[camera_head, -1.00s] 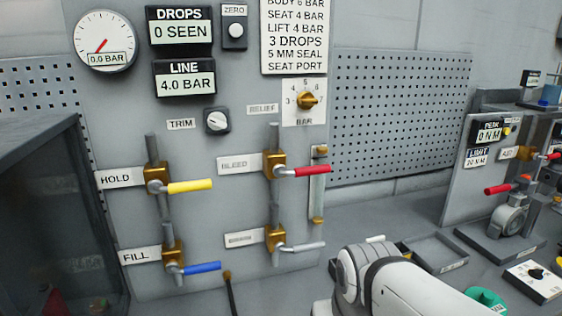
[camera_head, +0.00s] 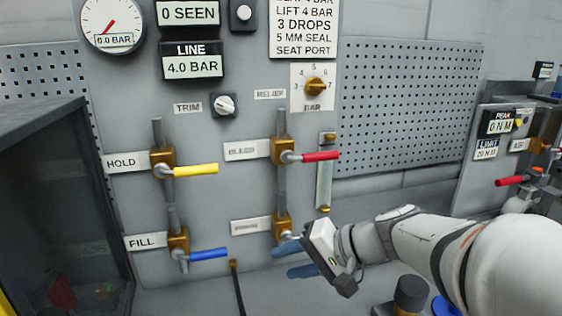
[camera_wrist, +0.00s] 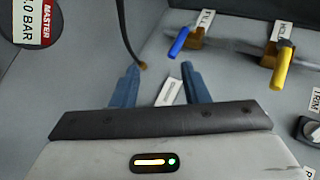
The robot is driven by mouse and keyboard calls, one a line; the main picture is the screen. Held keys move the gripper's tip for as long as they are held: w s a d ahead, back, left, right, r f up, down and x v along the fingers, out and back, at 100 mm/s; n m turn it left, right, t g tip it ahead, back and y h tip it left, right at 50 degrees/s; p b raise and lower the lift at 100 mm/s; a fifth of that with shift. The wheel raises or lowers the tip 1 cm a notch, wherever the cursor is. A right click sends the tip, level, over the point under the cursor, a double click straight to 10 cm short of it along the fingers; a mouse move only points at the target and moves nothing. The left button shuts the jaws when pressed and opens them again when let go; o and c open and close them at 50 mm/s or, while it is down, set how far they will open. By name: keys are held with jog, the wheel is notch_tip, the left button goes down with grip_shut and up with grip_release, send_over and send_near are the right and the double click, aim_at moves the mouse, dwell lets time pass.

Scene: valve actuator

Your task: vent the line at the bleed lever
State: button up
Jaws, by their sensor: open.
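The bleed lever (camera_head: 322,156) is a red handle on a brass valve, pointing right beside the label BLEED (camera_head: 247,150) in the head view. It is not visible in the wrist view. My gripper (camera_head: 292,258) has blue fingers and is open, below the bleed lever and in front of the lower right valve (camera_head: 281,226). It partly hides that valve and its lever. In the wrist view my gripper (camera_wrist: 160,72) shows parted fingers with nothing held between them. The LINE display (camera_head: 192,66) reads 4.0 BAR and the gauge (camera_head: 112,22) reads 0.0 BAR.
The yellow HOLD lever (camera_head: 195,170) and blue FILL lever (camera_head: 208,254) are to the left on the same panel. A dark hose (camera_head: 238,287) hangs between FILL and my gripper. A perforated board (camera_head: 405,105) is right of the valves. A dark cabinet (camera_head: 50,200) stands at left.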

jog(key=w+d+r+m+t+y+b, duration=0.1)
jog(key=w+d+r+m+t+y, duration=0.2)
jog(key=w+r+t, duration=0.5)
jog(key=m+t+h, duration=0.2)
jog(key=m+t, duration=0.1)
jog(key=t, duration=0.1)
send_near(326, 159)
jog(key=x, duration=0.5)
jog(key=shift+w+a, duration=0.1)
jog(key=shift+w, duration=0.05)
jog(key=p+x, duration=0.1)
jog(key=x, duration=0.6)
jog(key=shift+w+a+r+p, duration=0.15)
jog(key=shift+w+p, duration=0.05)
jog(key=shift+p, duration=0.2)
jog(key=shift+c, duration=0.3)
grip_shut()
